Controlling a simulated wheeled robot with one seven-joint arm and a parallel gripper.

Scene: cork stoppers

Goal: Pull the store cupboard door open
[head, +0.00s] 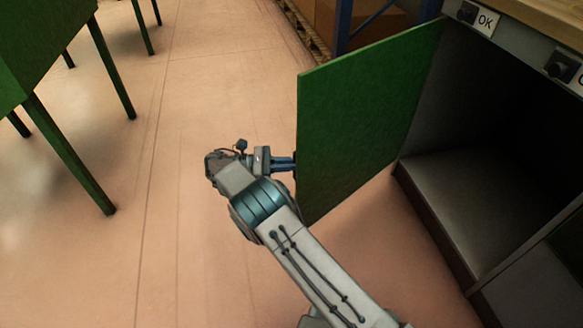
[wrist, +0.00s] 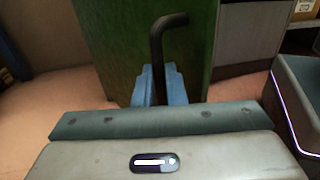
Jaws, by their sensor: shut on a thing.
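The green store cupboard door (head: 362,125) stands wide open, swung out from the grey cupboard (head: 425,215) on the right. The dark interior shows, and its visible floor is bare. In the wrist view the door's green face (wrist: 115,45) is straight ahead, with a black bent handle (wrist: 157,45) on it. My gripper (wrist: 159,88) has its blue fingers shut on the lower part of this handle. In the head view my gripper (head: 290,163) meets the door near its free edge, and the handle is hidden there.
Green tables (head: 60,130) with thin legs stand at the upper left. A wooden worktop (head: 540,15) with black knobs and an "OK" label below it tops the cupboard. A blue rack post (head: 342,25) stands behind. The floor left of the door is clear.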

